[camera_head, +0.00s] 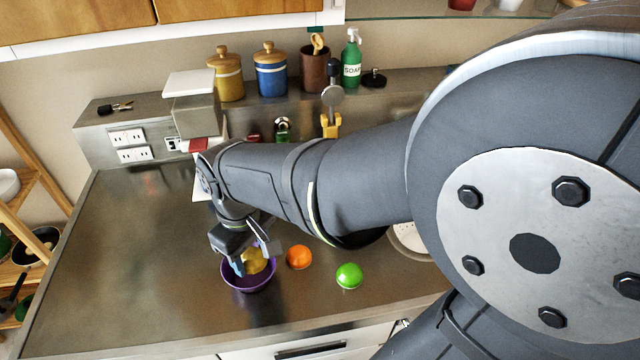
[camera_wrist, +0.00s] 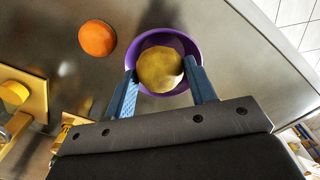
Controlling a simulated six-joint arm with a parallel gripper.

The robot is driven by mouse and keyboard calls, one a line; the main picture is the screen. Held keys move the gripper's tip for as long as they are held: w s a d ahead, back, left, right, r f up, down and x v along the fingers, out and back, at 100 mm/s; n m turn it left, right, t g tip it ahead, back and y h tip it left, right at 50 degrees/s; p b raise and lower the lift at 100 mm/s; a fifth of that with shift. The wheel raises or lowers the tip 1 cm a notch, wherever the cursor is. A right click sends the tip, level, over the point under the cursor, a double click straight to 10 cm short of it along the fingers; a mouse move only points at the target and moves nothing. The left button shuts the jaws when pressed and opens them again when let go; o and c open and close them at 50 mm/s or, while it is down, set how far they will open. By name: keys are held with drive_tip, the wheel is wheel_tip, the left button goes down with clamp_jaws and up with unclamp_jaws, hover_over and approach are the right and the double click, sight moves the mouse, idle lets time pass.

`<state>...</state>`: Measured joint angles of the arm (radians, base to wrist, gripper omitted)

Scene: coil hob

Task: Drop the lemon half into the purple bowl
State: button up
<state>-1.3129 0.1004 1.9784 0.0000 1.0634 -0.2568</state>
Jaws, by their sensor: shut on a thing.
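The lemon half (camera_head: 253,261) is yellow and sits between the fingers of my gripper (camera_head: 251,262). In the wrist view the lemon half (camera_wrist: 160,68) shows between the two blue fingertips of my gripper (camera_wrist: 160,82), which is shut on it. The purple bowl (camera_head: 236,284) stands on the metal counter, directly below the lemon half in the head view. In the wrist view the bowl's rim (camera_wrist: 184,38) shows around and behind the lemon half. I cannot tell the exact height of the lemon half over the bowl.
An orange (camera_head: 299,257) lies just right of the bowl, and a green fruit (camera_head: 348,275) lies farther right. The orange also shows in the wrist view (camera_wrist: 97,38). Canisters and a soap bottle (camera_head: 351,60) stand on the back ledge. The counter (camera_head: 110,270) left of the bowl is clear.

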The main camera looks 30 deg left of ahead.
drive_tip(key=shift+f, duration=1.2)
drive_tip(key=o, duration=1.1)
wheel_tip(320, 180, up, 18)
drive_tip(key=shift+f, duration=0.25)
drive_tip(key=shift+f, duration=0.1)
wheel_tip(320, 180, down, 17)
drive_tip(key=shift+f, duration=0.15)
drive_tip(key=shift+r, duration=0.75)
drive_tip(key=shift+f, duration=0.1)
